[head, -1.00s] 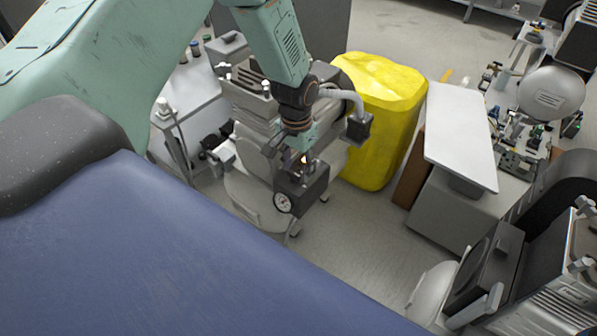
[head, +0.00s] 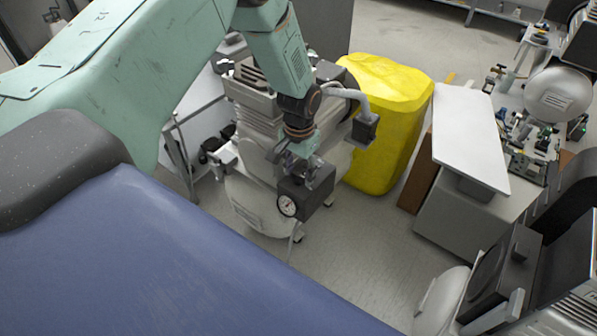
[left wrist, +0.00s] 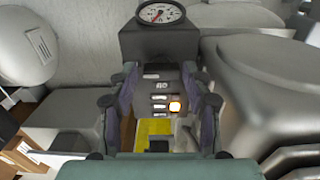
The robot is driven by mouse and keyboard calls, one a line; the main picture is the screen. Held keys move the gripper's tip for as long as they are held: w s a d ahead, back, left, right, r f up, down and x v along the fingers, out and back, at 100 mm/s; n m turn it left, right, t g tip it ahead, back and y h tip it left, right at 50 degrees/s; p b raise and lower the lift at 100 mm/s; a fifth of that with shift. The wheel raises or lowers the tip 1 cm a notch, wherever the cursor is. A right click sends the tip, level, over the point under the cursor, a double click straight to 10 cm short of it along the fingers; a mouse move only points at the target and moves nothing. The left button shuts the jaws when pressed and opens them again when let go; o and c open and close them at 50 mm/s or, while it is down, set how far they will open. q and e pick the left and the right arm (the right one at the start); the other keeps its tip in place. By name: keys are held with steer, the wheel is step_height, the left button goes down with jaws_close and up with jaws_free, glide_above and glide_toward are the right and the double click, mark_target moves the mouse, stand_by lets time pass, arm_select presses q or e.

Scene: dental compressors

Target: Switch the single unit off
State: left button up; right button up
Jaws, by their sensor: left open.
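The single unit (head: 258,205) is a pale grey compressor standing on the floor beyond the blue surface. Its dark control box (head: 298,200) carries a round white gauge (head: 287,206). My left gripper (head: 308,172) is at the top of this box, pointing down. In the left wrist view my left gripper (left wrist: 158,95) is open, its two fingers on either side of the box's face. The gauge (left wrist: 160,12) is at the top. I cannot tell whether a finger touches the box.
A bright yellow container (head: 385,125) stands right behind the unit. A grey cabinet with a white top (head: 468,135) is further right. Another compressor (head: 510,270) fills the lower right. The blue surface (head: 150,265) covers the lower left. Floor is open between the unit and cabinet.

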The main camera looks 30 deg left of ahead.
arm_select(q)
steer(key=shift+a, duration=0.1)
steer(key=shift+c, duration=0.4)
steer(key=c, duration=0.8)
steer(key=shift+r+n+p, duration=0.15)
steer(key=shift+n+p, duration=0.65)
steer(key=shift+p, duration=0.35)
steer(key=n+p, duration=0.2)
steer(key=shift+n+p, duration=0.3)
steer(key=shift+p, duration=0.05)
steer(key=n+p, duration=0.2)
steer(key=shift+n, duration=0.3)
steer(key=n+p, duration=0.3)
steer(key=n, duration=0.2)
steer(key=n+p, duration=0.2)
steer(key=n, duration=0.4)
